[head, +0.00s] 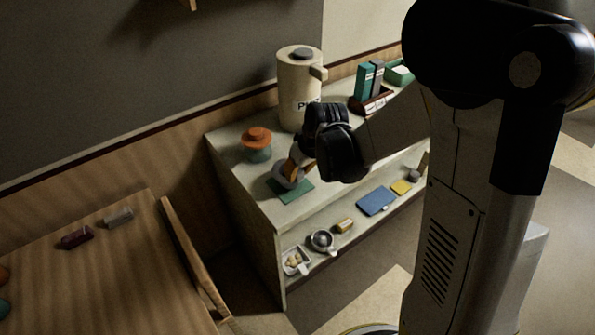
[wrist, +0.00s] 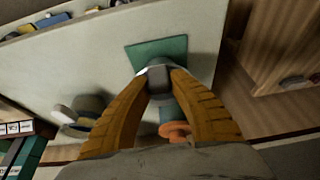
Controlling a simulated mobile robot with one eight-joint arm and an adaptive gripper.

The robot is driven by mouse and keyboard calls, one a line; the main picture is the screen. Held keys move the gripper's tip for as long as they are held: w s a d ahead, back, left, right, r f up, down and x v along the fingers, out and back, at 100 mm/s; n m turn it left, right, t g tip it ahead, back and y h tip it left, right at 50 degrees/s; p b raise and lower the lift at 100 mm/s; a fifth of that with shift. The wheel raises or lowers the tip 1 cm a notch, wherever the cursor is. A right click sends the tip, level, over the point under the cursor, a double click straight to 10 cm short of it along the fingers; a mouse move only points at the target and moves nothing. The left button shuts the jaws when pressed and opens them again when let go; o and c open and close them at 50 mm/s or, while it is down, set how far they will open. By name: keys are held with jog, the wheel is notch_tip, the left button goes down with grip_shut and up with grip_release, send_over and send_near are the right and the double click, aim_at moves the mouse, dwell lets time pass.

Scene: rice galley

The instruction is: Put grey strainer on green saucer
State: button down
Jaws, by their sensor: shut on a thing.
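The grey strainer (head: 283,180) is at my fingertips, over the top of the low cabinet. It shows as a grey piece (wrist: 158,76) between the fingertips in the wrist view. The flat, square green saucer (head: 301,193) lies on the cabinet top beneath and beside it. The saucer (wrist: 158,51) also shows just beyond the fingertips in the wrist view. My gripper (head: 292,171) is shut on the strainer, with its orange fingers pointing down. I cannot tell whether the strainer touches the saucer; the fingers hide part of it.
A jar with an orange lid (head: 257,142) stands close to the left of my gripper, and a large cream jug (head: 299,92) stands behind. A rack with green and grey boxes (head: 371,101) is at the back right. The lower shelf holds a metal pan (head: 322,241) and a blue item (head: 376,201).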

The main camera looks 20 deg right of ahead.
jog(key=shift+f+b, duration=0.4)
jog(key=shift+f, duration=0.05)
jog(key=c, duration=1.2)
grip_release()
jog(key=shift+r, duration=0.1)
jog(key=v, duration=1.2)
